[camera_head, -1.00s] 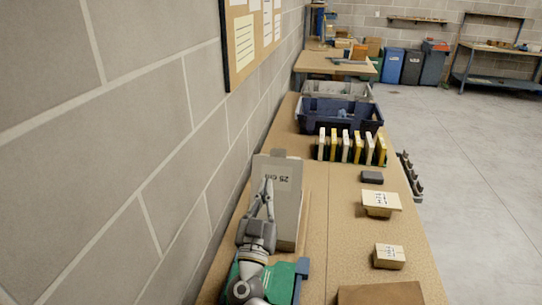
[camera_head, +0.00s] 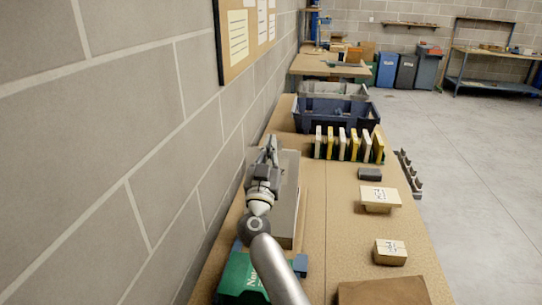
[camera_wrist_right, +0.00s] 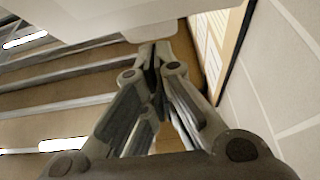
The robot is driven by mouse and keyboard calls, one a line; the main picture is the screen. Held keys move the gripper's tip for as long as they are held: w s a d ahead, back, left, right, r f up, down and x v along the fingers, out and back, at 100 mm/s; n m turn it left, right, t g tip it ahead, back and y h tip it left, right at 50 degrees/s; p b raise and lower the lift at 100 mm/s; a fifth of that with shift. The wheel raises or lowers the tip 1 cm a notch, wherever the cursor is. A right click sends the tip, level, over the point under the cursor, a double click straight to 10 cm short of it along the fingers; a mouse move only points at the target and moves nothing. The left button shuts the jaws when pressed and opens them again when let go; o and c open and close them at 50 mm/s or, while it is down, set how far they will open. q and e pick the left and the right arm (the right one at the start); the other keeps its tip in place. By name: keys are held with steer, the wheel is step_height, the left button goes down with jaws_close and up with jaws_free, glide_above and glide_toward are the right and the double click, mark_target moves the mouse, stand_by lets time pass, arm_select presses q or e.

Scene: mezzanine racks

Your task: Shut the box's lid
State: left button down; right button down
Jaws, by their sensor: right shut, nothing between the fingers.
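The box (camera_head: 287,205) is a long grey box on the bench, close beside the block wall. My right gripper (camera_head: 272,141) is shut and empty at the box's far left part, hiding some of it. The lid's exact angle cannot be told from the head view, and the label is out of sight. In the right wrist view, the shut fingertips (camera_wrist_right: 155,50) are just under a pale panel (camera_wrist_right: 110,15), probably the lid. Whether they touch it is unclear. My left gripper is not in view.
A green box (camera_head: 243,277) lies at the near end. A dark blue crate (camera_head: 335,120) and a row of yellow and white upright pieces (camera_head: 348,146) stand behind. Small cartons (camera_head: 379,198) (camera_head: 390,252) and a dark block (camera_head: 370,174) lie to the right. A notice board (camera_head: 240,40) hangs on the wall.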

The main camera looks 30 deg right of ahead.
steer(key=shift+w+d+f, duration=0.15)
steer(key=shift+w+d, duration=0.15)
stand_by(0.4)
